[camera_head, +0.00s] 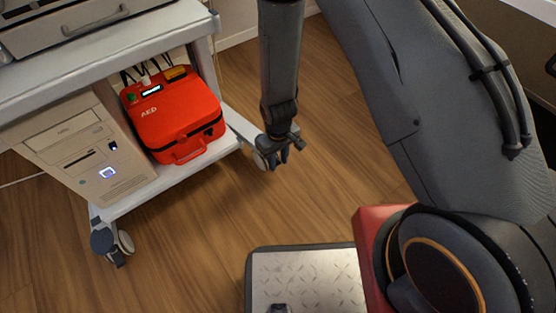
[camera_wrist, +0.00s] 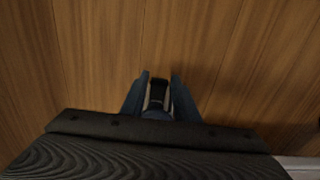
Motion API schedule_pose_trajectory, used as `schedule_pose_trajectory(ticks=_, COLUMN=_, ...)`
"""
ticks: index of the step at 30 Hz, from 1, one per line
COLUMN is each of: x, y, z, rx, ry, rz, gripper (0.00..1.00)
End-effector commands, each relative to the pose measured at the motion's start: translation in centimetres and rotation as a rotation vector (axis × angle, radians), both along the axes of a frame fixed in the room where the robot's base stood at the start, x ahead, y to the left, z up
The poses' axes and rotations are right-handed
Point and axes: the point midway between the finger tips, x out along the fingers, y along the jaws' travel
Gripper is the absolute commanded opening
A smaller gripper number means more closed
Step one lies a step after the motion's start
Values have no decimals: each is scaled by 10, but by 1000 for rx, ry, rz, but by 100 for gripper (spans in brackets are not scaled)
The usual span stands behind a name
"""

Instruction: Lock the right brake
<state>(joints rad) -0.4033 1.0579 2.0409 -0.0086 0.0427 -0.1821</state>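The cart's right caster (camera_head: 260,160) has a pale wheel and sits at the front right corner of the white cart, partly hidden by my gripper. My gripper (camera_head: 284,155) points down right beside it, low over the floor. In the wrist view, the two blue-grey fingers (camera_wrist: 157,92) stand apart. Between them shows a small part with a dark top and pale sides (camera_wrist: 158,95), which looks like the caster with its brake tab. I cannot tell whether the fingers touch it. The brake's position is not clear.
The white cart (camera_head: 172,187) holds a red AED case (camera_head: 175,115) and a beige computer (camera_head: 85,145) on its lower shelf. Its left caster (camera_head: 112,242) stands nearer. The wood floor (camera_head: 335,150) right of my gripper is clear.

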Motion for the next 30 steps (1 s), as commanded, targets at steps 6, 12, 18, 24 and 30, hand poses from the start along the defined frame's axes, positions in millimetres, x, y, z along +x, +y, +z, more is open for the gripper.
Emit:
schedule_pose_trajectory(ticks=6, x=0, y=0, z=0, rx=0, ry=0, rz=0, gripper=0)
schedule_pose_trajectory(ticks=12, x=-1, y=-2, z=-2, rx=8, ry=-20, rz=1, gripper=0)
schedule_pose_trajectory(ticks=18, x=-3, y=-5, z=-7, rx=57, ry=-90, rz=-1, gripper=0)
schedule_pose_trajectory(ticks=24, x=-9, y=-7, z=-12, rx=137, ry=-197, rz=-3, gripper=0)
schedule_pose_trajectory(ticks=30, x=-11, y=-8, z=-20, rx=214, ry=-314, rz=-3, gripper=0)
